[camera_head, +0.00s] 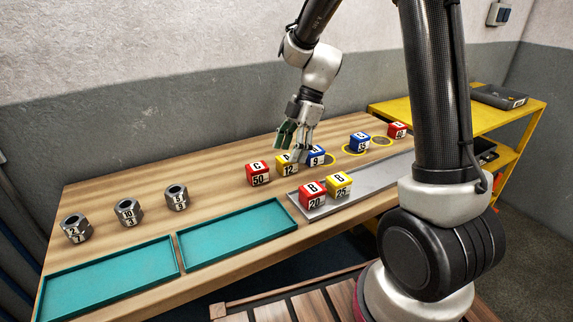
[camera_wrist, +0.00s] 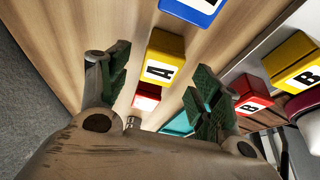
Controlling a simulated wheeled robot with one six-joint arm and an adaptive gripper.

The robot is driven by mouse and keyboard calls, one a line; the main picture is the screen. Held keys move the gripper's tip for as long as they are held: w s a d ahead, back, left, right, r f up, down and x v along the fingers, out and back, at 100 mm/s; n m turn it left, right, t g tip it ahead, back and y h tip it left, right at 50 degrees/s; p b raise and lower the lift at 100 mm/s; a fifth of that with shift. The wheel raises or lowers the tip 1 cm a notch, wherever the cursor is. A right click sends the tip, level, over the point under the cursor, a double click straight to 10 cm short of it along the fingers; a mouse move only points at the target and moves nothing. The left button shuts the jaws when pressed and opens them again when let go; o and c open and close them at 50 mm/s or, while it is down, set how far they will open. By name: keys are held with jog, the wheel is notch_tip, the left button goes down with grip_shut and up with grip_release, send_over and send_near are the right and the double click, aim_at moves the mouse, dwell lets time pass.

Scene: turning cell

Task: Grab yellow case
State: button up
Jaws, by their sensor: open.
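A yellow case marked A and 12 (camera_head: 285,168) stands on the wooden bench between a red case marked C (camera_head: 258,174) and a blue case marked 9 (camera_head: 316,158). My gripper (camera_head: 294,144) is open and points down just over this yellow case, partly hiding it and the blue one. In the wrist view the yellow case (camera_wrist: 162,62) shows between the spread green-padded fingers, with no clear contact. A second yellow case (camera_head: 338,186) stands on the grey metal tray, beside a red case marked B (camera_head: 311,195); it also shows in the wrist view (camera_wrist: 292,60).
Several steel nuts (camera_head: 128,211) stand at the bench's left. Two teal trays (camera_head: 238,234) lie empty along the front edge. Another blue case (camera_head: 360,141) and a red case (camera_head: 397,130) stand farther right, near yellow rings. A yellow shelf (camera_head: 425,108) adjoins the bench's far end.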

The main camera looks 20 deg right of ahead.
aim_at(288, 157)
jog(key=x, duration=0.3)
jog(key=shift+f, duration=0.25)
jog(key=c, duration=1.2)
